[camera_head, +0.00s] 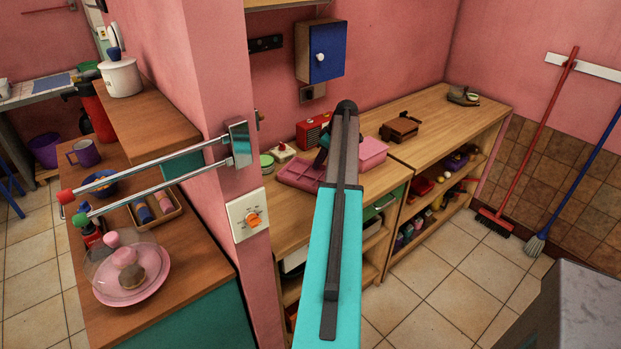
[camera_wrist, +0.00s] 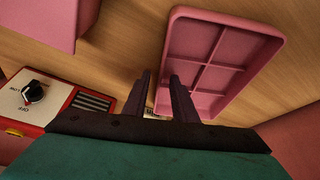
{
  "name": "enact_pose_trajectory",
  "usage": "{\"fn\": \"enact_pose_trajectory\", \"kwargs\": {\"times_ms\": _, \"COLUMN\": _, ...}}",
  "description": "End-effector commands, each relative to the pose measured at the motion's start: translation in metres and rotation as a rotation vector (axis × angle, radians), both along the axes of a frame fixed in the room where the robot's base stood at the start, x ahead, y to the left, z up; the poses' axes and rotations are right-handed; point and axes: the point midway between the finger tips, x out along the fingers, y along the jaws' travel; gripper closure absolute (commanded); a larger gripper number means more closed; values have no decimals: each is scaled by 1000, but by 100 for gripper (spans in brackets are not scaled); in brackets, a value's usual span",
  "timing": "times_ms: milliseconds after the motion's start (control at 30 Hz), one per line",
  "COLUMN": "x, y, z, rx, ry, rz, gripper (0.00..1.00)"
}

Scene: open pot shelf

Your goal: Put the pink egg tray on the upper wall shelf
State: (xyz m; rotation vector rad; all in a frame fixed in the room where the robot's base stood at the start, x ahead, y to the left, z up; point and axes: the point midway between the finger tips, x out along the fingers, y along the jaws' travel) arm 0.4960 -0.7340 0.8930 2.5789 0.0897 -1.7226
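The pink egg tray (camera_head: 299,174) lies on the wooden counter behind the pink wall corner, partly hidden by my arm in the head view. In the wrist view, the tray (camera_wrist: 237,48) shows its divided compartments. My gripper (camera_wrist: 161,75) is open at the tray's left side. One finger appears in front of the tray's edge and the other just outside it, over the counter. I cannot tell whether they touch the tray. The upper wall shelf (camera_head: 284,3) shows only as a wooden edge at the top of the head view.
A pink box (camera_head: 372,152) stands right of the tray. A red appliance (camera_head: 314,128) is behind it; a red and cream box with a black knob (camera_wrist: 33,92) shows near my gripper. A blue-doored cabinet (camera_head: 325,52) hangs above. The wall corner (camera_head: 219,75) stands left of my arm.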

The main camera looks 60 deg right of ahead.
Motion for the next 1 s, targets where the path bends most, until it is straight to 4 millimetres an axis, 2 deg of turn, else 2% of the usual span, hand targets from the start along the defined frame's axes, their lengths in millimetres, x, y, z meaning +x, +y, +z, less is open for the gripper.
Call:
{"fn": "enact_pose_trajectory", "kwargs": {"times_ms": 233, "x": 0, "y": 0, "z": 0, "rx": 0, "ry": 0, "rz": 0, "gripper": 75}}
{"fn": "enact_pose_trajectory", "kwargs": {"times_ms": 400, "x": 0, "y": 0, "z": 0, "rx": 1, "ry": 0, "rz": 1, "gripper": 100}}
{"fn": "enact_pose_trajectory", "kwargs": {"times_ms": 1000, "x": 1, "y": 1, "z": 7, "rx": 0, "ry": 0, "rz": 2, "gripper": 100}}
